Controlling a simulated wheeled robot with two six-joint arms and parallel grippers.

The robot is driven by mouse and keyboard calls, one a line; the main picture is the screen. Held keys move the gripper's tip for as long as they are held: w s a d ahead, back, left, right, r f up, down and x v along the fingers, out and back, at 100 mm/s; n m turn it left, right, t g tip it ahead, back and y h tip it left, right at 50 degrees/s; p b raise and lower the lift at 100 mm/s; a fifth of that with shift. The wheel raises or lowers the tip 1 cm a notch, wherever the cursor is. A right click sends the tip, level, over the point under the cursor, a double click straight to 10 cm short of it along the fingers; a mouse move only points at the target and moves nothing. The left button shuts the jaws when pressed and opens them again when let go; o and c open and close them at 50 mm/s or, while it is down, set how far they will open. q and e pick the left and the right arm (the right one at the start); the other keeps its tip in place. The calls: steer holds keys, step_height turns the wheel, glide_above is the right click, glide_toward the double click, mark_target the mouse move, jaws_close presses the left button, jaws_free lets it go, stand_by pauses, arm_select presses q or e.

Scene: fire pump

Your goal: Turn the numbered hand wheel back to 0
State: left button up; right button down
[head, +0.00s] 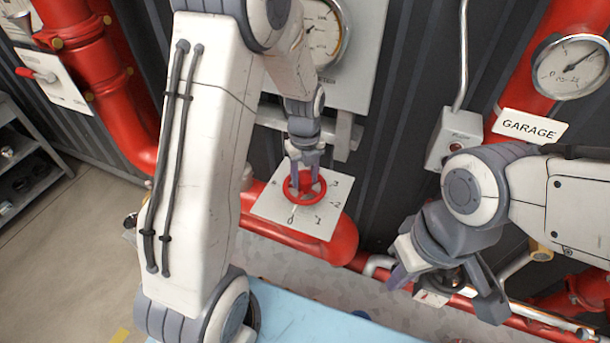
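The hand wheel (289,190) is a small red ring on a square white plate (267,208). The plate carries the numbers 0, 1, 2 and 3, with 0 at its lower edge and 3 at its upper right. My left gripper (306,182) points down onto the wheel, its fingers at the ring and partly overlapping it. Whether they grip the wheel is not clear. No pointer on the wheel can be made out. My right gripper (443,288) is open and empty, with its fingers apart, well to the right of the wheel.
Red pipes run under the plate and up the wall. A gauge panel (364,60) stands behind the wheel. A grey box (452,137), a GARAGE sign (529,126) and a round gauge (571,67) are at right. A light blue surface (310,310) is at the bottom.

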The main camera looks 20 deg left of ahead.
mark_target(305, 178)
arm_select(q)
steer(key=o, duration=0.5)
steer(key=shift+c, duration=0.2)
steer(key=shift+r, duration=0.1)
step_height(305, 178, up, 7)
steer(key=p, duration=0.6)
